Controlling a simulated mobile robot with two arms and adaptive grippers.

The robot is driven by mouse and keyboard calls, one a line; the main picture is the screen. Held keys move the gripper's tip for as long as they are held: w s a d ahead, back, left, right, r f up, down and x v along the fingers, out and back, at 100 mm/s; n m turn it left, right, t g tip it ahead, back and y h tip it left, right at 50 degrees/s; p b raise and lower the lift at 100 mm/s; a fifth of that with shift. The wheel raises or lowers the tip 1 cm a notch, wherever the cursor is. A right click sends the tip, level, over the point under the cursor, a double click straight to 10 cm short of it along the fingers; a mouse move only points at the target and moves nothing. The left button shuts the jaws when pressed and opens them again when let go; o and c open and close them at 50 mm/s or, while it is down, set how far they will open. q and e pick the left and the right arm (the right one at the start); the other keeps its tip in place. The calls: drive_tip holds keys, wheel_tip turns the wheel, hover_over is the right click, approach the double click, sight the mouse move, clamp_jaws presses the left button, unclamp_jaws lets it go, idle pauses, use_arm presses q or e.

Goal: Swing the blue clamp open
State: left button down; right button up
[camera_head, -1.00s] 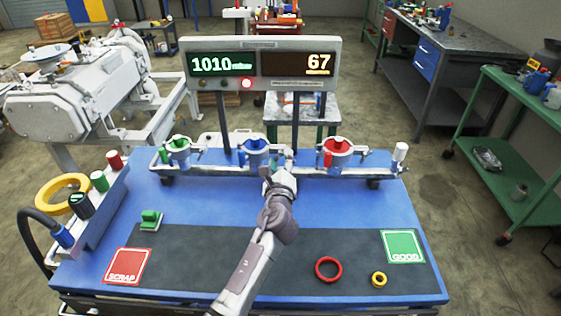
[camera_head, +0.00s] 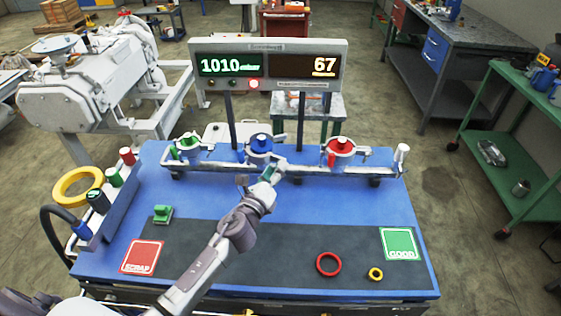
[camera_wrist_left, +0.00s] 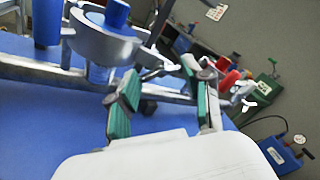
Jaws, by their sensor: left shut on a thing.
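The blue clamp (camera_head: 258,148) sits on the rail at the back of the blue table, left of the middle, a grey ring with a blue top. In the left wrist view the grey ring and blue top (camera_wrist_left: 108,38) are close at upper left. My left gripper (camera_head: 270,173) is at the right front side of the clamp. In the left wrist view its two green-padded fingers (camera_wrist_left: 160,90) are on either side of a thin bar beside the ring. The exact contact is hard to see. My right gripper is not in view.
A green clamp (camera_head: 187,147) and a red clamp (camera_head: 341,150) stand on the same rail. The display (camera_head: 270,66) stands behind it. A red ring (camera_head: 328,264) and a small yellow ring (camera_head: 375,274) lie on the dark mat. A green block (camera_head: 163,214) lies at left.

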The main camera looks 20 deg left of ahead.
use_arm(q)
drive_tip(key=shift+s+a+f, duration=0.1)
drive_tip(key=shift+a, duration=0.1)
drive_tip(key=c, duration=0.8)
unclamp_jaws()
drive_tip(key=shift+o, duration=0.2)
drive_tip(key=shift+s+a, duration=0.1)
drive_tip(key=shift+a, duration=0.05)
drive_tip(key=shift+s, duration=0.1)
drive_tip(key=s, duration=1.2)
drive_tip(key=shift+a, duration=0.3)
